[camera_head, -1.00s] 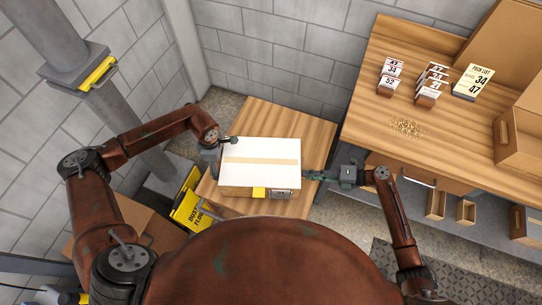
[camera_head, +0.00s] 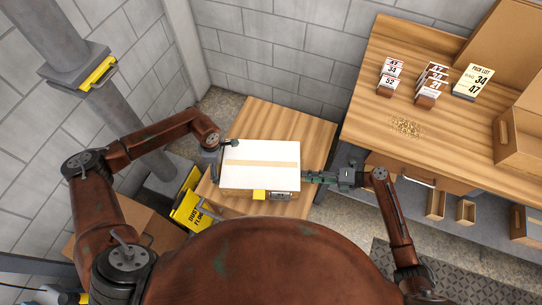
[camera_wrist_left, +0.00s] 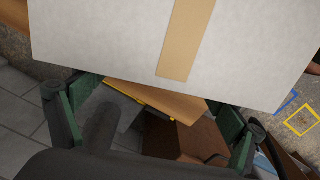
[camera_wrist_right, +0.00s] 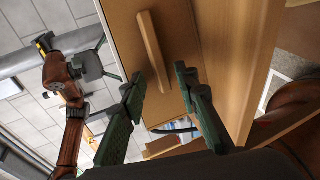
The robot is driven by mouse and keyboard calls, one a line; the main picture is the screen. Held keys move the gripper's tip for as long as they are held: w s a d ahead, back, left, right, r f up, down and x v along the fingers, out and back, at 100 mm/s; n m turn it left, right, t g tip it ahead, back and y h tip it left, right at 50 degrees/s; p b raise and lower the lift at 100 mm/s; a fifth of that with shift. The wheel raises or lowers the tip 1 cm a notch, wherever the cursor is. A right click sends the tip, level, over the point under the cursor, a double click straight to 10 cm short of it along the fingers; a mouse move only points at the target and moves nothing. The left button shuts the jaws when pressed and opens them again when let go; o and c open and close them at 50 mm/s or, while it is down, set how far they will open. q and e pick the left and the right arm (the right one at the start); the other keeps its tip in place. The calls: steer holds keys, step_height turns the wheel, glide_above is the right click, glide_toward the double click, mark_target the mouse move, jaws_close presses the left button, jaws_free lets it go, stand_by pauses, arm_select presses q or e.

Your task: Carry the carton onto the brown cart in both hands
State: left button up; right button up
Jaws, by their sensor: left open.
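The carton (camera_head: 259,153) has a white top with a tan tape strip, and a yellow patch and a label on its near side. It is over a wooden top (camera_head: 285,117), likely the brown cart; I cannot tell whether it touches. My left gripper (camera_head: 220,161) is at its left end, fingers spread wide; the carton (camera_wrist_left: 110,45) fills the upper left wrist view. My right gripper (camera_head: 307,177) is at its right end. In the right wrist view its fingers (camera_wrist_right: 162,88) stand apart, near the lower end of a wooden strip (camera_wrist_right: 153,50) on a tan panel.
A wooden workbench (camera_head: 370,110) to the right carries number cards (camera_head: 432,84), a pick list sign (camera_head: 472,82), a small heap of pieces (camera_head: 406,127) and an open wooden box (camera_head: 522,145). A yellow sign (camera_head: 191,207) and a grey post (camera_head: 120,125) stand at left.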

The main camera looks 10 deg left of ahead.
steer(key=shift+d, duration=0.25)
arm_select(q)
step_height(320, 180, up, 12)
arm_select(e)
steer(key=v, duration=1.1)
steer(key=shift+d+r, duration=0.2)
steer(key=shift+d, duration=0.05)
